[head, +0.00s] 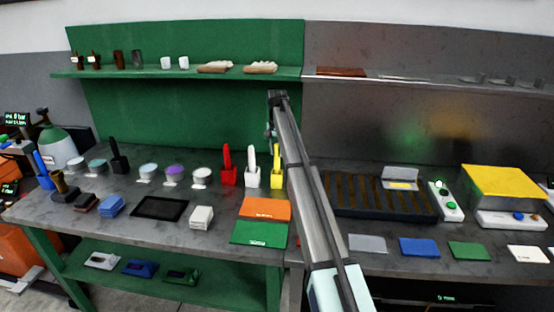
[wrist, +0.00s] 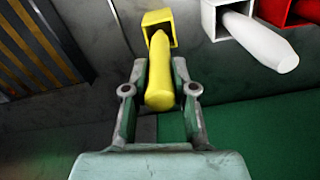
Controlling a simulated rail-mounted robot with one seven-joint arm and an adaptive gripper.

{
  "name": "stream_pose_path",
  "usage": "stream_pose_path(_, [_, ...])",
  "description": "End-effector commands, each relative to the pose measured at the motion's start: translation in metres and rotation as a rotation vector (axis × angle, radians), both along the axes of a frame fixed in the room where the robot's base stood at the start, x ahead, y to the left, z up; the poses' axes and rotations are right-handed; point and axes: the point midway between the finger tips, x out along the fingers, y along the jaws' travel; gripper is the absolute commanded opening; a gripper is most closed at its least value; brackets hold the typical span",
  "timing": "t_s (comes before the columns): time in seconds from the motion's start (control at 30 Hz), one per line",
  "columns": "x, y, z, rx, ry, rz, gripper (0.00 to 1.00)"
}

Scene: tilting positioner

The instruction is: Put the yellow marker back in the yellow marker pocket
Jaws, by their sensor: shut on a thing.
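The yellow marker (wrist: 160,85) is between the two fingers of my gripper (wrist: 160,68), which is shut on it in the wrist view. The marker's far end meets the open mouth of the square yellow marker pocket (wrist: 152,16); how deep it sits inside cannot be told. In the head view the yellow marker (head: 277,157) looks upright over the yellow pocket (head: 277,181), just right of the white one. My arm passes close to it there, and the fingers cannot be made out clearly.
A white marker in its white pocket (head: 252,178) and a red marker in its red pocket (head: 228,176) stand to the left. Orange (head: 265,208) and green (head: 259,233) mats lie in front. A dark slatted tray (head: 375,197) is to the right.

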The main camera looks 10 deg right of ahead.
Motion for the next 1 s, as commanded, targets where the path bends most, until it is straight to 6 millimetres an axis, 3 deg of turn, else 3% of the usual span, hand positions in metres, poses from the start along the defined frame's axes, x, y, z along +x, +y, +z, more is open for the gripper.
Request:
stream_pose_path(0.27, [0.000, 0.000, -0.018, 0.000, 0.000, 0.000, 0.00])
stream_pose_path(0.6, [0.000, 0.000, -0.055, 0.000, -0.001, 0.000, 0.00])
stream_pose_path(0.97, [0.000, 0.000, -0.060, 0.000, -0.001, 0.000, 0.00])
stream_pose_path(1.0, [0.000, 0.000, -0.060, 0.000, -0.001, 0.000, 0.33])
